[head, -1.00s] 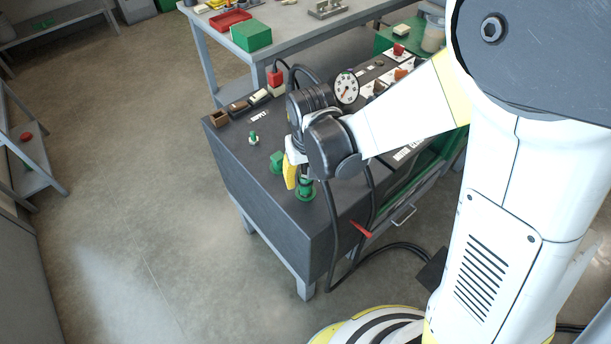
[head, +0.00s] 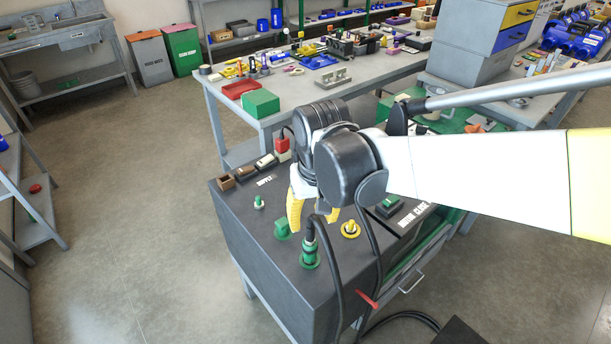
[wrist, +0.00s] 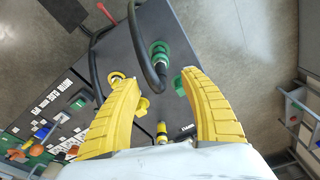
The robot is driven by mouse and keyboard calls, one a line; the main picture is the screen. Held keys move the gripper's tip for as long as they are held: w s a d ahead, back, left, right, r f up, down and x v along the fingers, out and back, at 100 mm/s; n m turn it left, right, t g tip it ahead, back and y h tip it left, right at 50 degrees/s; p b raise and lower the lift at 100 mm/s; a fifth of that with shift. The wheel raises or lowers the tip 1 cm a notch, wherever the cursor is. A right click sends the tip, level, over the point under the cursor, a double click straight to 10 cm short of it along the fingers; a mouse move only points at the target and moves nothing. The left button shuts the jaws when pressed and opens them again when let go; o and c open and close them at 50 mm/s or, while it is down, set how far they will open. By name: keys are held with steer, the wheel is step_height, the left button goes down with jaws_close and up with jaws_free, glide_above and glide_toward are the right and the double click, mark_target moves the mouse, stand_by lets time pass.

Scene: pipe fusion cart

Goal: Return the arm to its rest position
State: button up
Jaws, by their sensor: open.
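My gripper (head: 314,212) is open, with its yellow fingers pointing down above the dark top of the cart (head: 235,215). In the wrist view the two fingers (wrist: 160,90) are spread wide with nothing held between them. A green connector (head: 310,256) with a black cable stands plugged into the cart top below the gripper. It also shows in the wrist view (wrist: 159,52), beyond the fingertips and apart from them. My arm stretches in from the right in the head view and hides part of the cart's panel.
Yellow (head: 351,229) and green (head: 282,228) fittings stand on the cart top near the gripper. A workbench (head: 330,92) with a green box (head: 261,103) stands behind. The floor at left is clear.

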steer(key=shift+r, duration=0.15)
steer(key=s+d+r+m+t, duration=0.1)
steer(key=s+d+r+t, duration=0.1)
steer(key=d, duration=0.4)
steer(key=s+d+r+m+t, duration=0.1)
steer(key=s+d+r+t, duration=0.2)
steer(key=s+d, duration=0.4)
steer(key=shift+s+t, duration=0.2)
steer(key=shift+t, duration=0.2)
steer(key=shift+d, duration=0.1)
stand_by(0.4)
